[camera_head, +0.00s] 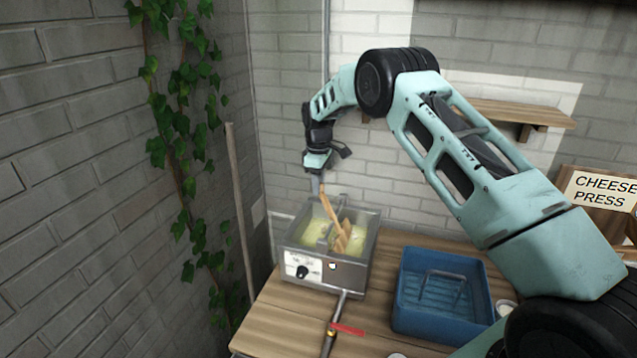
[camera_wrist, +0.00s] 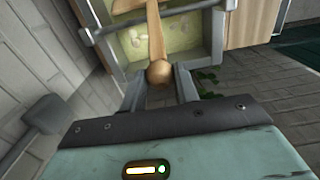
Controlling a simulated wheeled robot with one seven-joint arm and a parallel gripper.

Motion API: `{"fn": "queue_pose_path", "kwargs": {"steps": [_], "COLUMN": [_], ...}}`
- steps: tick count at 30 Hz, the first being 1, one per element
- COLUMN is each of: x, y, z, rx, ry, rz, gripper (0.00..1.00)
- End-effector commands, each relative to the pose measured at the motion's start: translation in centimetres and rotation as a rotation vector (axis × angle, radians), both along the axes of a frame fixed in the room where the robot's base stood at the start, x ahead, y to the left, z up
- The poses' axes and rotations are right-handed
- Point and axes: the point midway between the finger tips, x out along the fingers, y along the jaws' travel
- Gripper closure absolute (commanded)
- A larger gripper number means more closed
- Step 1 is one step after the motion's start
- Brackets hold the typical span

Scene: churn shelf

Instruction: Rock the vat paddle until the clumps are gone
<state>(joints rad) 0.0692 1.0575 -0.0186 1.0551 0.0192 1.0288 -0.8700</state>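The steel vat (camera_head: 352,275) stands on the wooden table, with a dial on its front and yellow-green liquid inside. The wooden vat paddle (camera_head: 334,218) leans in it, pivoted at a crossbar, with its forked end in the liquid. My gripper (camera_head: 318,187) is above the vat's back at the top of the handle. In the wrist view, my gripper's fingers (camera_wrist: 161,77) sit on both sides of the rounded handle end (camera_wrist: 159,72) and appear closed on it. Pale clumps (camera_wrist: 182,28) show in the liquid, on both sides of the paddle; part is hidden.
A blue tub (camera_head: 415,320) stands right of the vat on the table (camera_head: 272,325). A pipe with a red lever (camera_head: 347,329) runs out from the vat's front. A pole (camera_head: 240,210) and a brick wall with ivy are at left. A shelf (camera_head: 510,113) is behind my arm.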

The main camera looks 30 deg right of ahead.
Motion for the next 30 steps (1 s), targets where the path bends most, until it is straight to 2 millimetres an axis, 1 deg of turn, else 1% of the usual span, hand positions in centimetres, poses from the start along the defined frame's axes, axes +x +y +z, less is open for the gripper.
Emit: {"fn": "queue_pose_path", "kwargs": {"steps": [8, 13, 20, 30], "x": [-0.1, -0.7, -2.2, -4.9], "y": [-0.1, -0.8, -2.4, -5.2], "z": [0.0, 0.1, 0.1, -0.2], "rx": [0.012, 0.051, 0.156, 0.349], "ry": [-0.011, -0.053, -0.160, -0.360], "rz": [-0.001, -0.003, -0.006, -0.008], "gripper": [1.00, 1.00, 1.00, 1.00]}}
